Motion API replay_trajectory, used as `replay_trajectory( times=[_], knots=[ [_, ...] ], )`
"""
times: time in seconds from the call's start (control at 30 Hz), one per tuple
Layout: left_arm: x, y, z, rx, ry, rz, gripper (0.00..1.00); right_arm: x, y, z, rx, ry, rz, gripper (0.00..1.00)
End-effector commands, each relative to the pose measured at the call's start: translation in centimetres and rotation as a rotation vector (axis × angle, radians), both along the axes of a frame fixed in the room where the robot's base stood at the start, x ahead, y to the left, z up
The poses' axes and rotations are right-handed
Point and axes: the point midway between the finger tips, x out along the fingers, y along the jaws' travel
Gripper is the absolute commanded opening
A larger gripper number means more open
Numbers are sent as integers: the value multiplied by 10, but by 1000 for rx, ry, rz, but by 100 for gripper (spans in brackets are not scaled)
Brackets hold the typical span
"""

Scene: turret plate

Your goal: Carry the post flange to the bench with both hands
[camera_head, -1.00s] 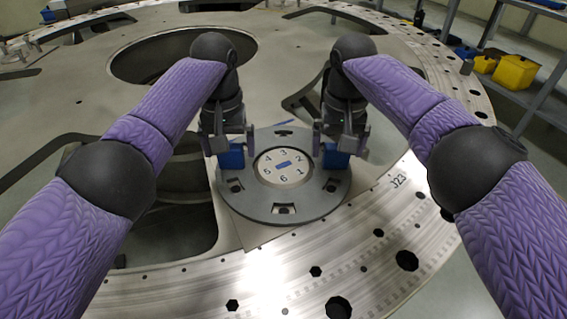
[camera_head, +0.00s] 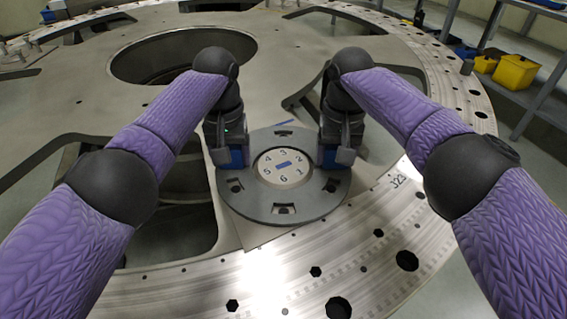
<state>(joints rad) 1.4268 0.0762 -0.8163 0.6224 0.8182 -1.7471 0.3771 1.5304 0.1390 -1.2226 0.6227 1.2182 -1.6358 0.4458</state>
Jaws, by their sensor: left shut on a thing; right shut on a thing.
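The post flange (camera_head: 255,205) is a round grey disc with slots near its rim and a pale centre plate numbered 1 to 6 around a blue mark. It lies on the large metal turret plate (camera_head: 285,258). My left gripper (camera_head: 230,160) is shut on a blue grip block at the flange's left side. My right gripper (camera_head: 335,160) is shut on a blue grip block at its right side. The fingers hide most of both blocks. I cannot see any gap under the flange.
The turret plate has a large round opening (camera_head: 182,56) at the back and a dark cutout (camera_head: 172,225) left of the flange. Holes line its front rim. A shelf (camera_head: 540,95) with yellow bins (camera_head: 515,72) stands at the right, beyond the plate.

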Motion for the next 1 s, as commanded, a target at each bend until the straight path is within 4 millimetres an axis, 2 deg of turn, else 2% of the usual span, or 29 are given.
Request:
replay_trajectory(
  times=[0.47, 0.57, 0.83, 1.0],
  knots=[
    [0, 0, 3, 0, -2, 0, 0, 0, 0, 3, 0, -3, 0, 0],
    [0, 0, 12, 0, -7, 0, 0, 0, 0, 13, 0, -7, 0, 0],
    [-1, 0, 60, 1, -27, 0, 0, -1, 0, 60, 0, -28, 0, 0],
    [-2, 0, 66, 1, -29, 1, 0, -1, 0, 67, 0, -30, 0, 0]
  ],
)
